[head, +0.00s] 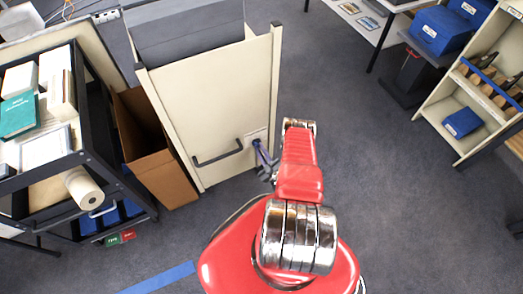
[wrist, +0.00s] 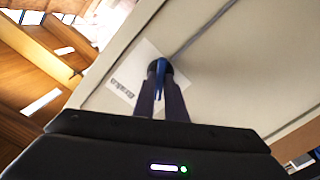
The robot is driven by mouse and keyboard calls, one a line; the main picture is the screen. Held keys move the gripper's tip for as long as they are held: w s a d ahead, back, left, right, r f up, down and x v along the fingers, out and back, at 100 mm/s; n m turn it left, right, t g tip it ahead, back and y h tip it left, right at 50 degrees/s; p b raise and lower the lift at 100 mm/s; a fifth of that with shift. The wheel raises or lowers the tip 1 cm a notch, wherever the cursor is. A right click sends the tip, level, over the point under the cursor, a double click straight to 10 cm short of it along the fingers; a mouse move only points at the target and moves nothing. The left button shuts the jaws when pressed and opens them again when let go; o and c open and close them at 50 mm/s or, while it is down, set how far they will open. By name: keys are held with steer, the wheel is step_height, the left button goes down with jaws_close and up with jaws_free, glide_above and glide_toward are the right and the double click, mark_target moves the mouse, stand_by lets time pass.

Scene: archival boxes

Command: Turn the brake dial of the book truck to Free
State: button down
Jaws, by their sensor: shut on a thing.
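The book truck (head: 232,95) stands ahead of me, its cream end panel facing me. The brake dial (wrist: 158,68) is a small dark round part with a blue grip, on that panel in front of a white label (wrist: 124,84). Some lettering shows on the label, but I cannot read the dial's setting. My gripper (wrist: 161,86) is shut on the dial, with one finger on each side of the blue grip. In the head view my gripper (head: 258,148) reaches the panel just right of the black handle, and its fingers hide most of the dial.
A black handle (head: 217,156) sticks out beside the dial. An open cardboard box (head: 158,160) stands left of the truck, by a dark shelf cart (head: 97,130) with boxes and a roll. Shelves with blue boxes (head: 440,31) are at right. The grey floor between is clear.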

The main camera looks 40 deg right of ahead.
steer(key=shift+f, duration=0.1)
stand_by(0.3)
steer(key=c, duration=1.8)
jaws_free()
steer(key=shift+s, duration=0.1)
steer(key=v, duration=1.3)
steer(key=shift+s, duration=0.35)
steer(key=shift+a, duration=0.1)
